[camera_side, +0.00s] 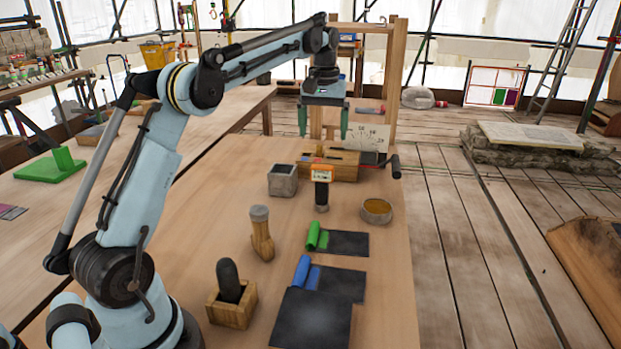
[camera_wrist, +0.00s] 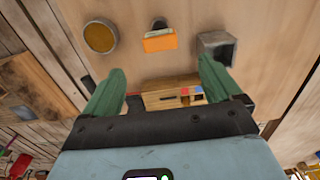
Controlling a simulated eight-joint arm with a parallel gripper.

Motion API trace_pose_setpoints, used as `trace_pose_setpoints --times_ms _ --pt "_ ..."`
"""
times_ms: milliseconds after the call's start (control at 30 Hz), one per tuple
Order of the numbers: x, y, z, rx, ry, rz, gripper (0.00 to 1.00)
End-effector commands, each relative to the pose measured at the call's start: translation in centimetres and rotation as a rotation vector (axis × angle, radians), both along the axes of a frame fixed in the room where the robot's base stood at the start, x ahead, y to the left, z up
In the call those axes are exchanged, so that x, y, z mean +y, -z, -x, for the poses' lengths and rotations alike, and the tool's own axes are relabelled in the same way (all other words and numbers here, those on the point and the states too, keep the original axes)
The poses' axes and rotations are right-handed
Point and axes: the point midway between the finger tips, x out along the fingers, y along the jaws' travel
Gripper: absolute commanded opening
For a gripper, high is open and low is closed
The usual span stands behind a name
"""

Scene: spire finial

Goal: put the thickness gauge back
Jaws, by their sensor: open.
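An orange device with a pale display (camera_side: 322,173), which looks like the thickness gauge, stands on the bench with its dark end toward the front. It also shows in the wrist view (camera_wrist: 160,41). Just behind it is a wooden block (camera_side: 345,171) with slots and small coloured patches, seen in the wrist view (camera_wrist: 172,94) between my fingers. My gripper (camera_side: 323,136) is open and empty, pointing down above and behind the block. Its two green fingers (camera_wrist: 158,75) are wide apart and hold nothing.
A grey square cup (camera_side: 283,185) is left of the gauge and a round dish (camera_side: 377,217) right of it. A numbered white plate (camera_side: 367,136) stands behind the block. Green (camera_side: 314,236) and blue (camera_side: 301,272) rolls lie nearer the front. Wooden posts (camera_side: 396,65) rise behind my gripper.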

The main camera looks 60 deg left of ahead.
Motion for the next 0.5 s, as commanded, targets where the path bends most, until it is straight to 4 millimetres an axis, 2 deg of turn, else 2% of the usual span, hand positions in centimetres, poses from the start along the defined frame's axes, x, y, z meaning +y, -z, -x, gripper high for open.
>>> trace_pose_setpoints --times_ms 167,267,500 --pt "-0.2 -0.9 0.1 -0.003 0.005 -0.001 0.91" --pt "-1.0 -1.4 0.3 -0.02 0.031 -0.008 0.91" --pt "-6.0 -3.1 2.4 -0.133 0.186 -0.055 0.91"
